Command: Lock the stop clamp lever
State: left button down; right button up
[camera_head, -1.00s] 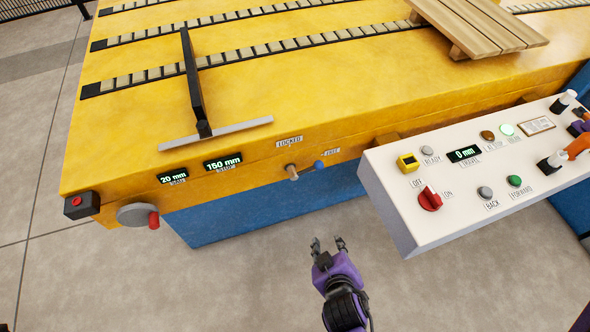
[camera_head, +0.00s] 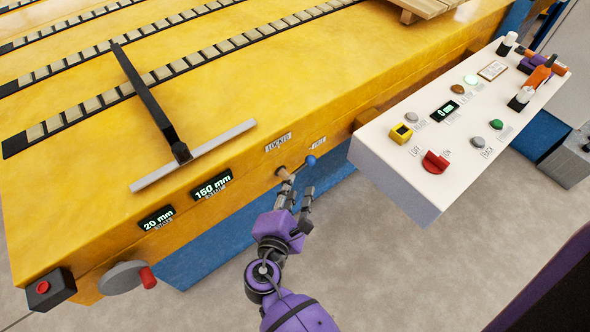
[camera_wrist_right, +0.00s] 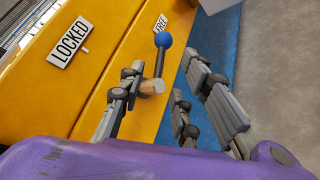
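The stop clamp lever is a thin rod with a blue ball knob (camera_head: 311,160) on the yellow table's front face. It leans from its pivot toward the FREE label (camera_head: 317,142), away from the LOCKED label (camera_head: 278,142). In the right wrist view the blue knob (camera_wrist_right: 163,40) stands beyond the fingers, near the FREE label. My right gripper (camera_head: 297,190) is open just in front of the lever's pivot. In the wrist view the light round pivot end (camera_wrist_right: 152,87) appears between its fingers; contact cannot be told. My left gripper is not in view.
A white control console (camera_head: 400,175) stands close on the right, with knobs, buttons and a red switch. The yellow table (camera_head: 230,90) carries a black arm with a grey stop bar (camera_head: 195,155). A handwheel (camera_head: 122,278) is at lower left. The floor in front is clear.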

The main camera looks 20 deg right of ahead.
aim_at(302, 169)
jog(key=x, duration=0.8)
jog(key=shift+s, duration=0.2)
jog(key=shift+c, duration=0.5)
grip_shut()
